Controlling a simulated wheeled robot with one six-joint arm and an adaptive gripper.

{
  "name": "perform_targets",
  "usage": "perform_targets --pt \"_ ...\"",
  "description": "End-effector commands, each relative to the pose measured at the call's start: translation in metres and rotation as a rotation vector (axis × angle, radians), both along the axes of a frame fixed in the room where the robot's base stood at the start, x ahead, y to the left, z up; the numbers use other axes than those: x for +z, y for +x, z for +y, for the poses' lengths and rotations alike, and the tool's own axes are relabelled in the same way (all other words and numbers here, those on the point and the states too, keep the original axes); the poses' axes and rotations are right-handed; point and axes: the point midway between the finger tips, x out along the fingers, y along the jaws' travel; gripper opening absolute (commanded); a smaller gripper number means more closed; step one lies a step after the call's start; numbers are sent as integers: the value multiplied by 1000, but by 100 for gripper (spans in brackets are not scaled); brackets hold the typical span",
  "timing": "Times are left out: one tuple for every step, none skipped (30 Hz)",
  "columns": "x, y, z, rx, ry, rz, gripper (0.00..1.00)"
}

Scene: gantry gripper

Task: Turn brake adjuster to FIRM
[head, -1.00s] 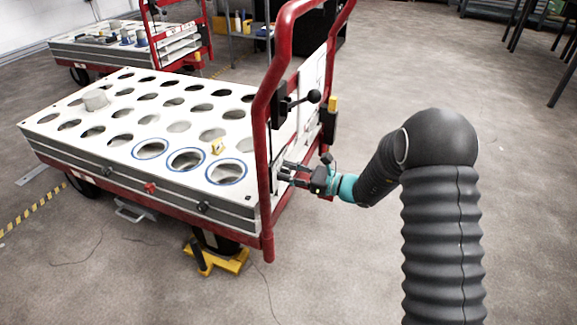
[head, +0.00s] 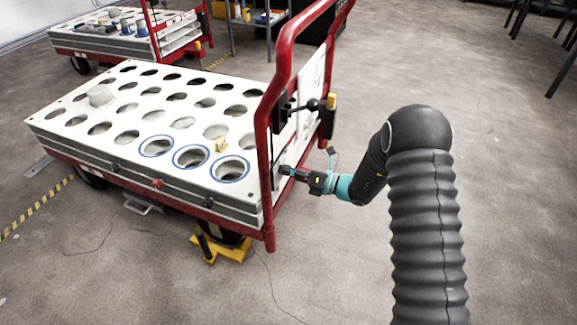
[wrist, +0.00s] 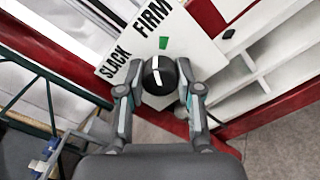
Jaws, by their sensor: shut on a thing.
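The brake adjuster (wrist: 159,75) is a round black knob with a white pointer line, seen in the wrist view. Its line points up the picture, just left of a green mark (wrist: 163,42) on the white label plate (wrist: 178,28). The plate reads SLACK on the left and FIRM at the top. My gripper (wrist: 160,82) is shut on the knob, one finger on each side. In the head view my gripper (head: 290,171) is at the cart's right end, inside the red frame; the knob cannot be made out there.
The cart (head: 100,160) has a white top with several round holes, some ringed blue. Its red upright frame (head: 264,150) stands close to my gripper. A black ball-ended lever (head: 312,104) is above. Open floor (head: 510,220) lies to the right.

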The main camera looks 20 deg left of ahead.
Motion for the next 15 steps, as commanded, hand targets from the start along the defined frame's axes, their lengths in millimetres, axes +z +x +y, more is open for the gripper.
perform_targets --pt "2 0 0 -1 4 41 0" --pt "2 0 0 -1 6 68 0" --pt "2 0 0 -1 9 104 0" --pt "2 0 0 -1 11 129 0" --pt "1 0 0 -1 13 153 0" --pt "1 0 0 -1 15 186 0" --pt "1 0 0 -1 17 209 0" --pt "1 0 0 -1 19 233 0" --pt "1 0 0 -1 21 261 0" --pt "1 0 0 -1 23 281 0" --pt "1 0 0 -1 24 301 0" --pt "0 0 0 -1 26 325 0" --pt "0 0 0 -1 27 341 0" --pt "0 0 0 -1 29 358 0" --pt "0 0 0 -1 30 377 0"
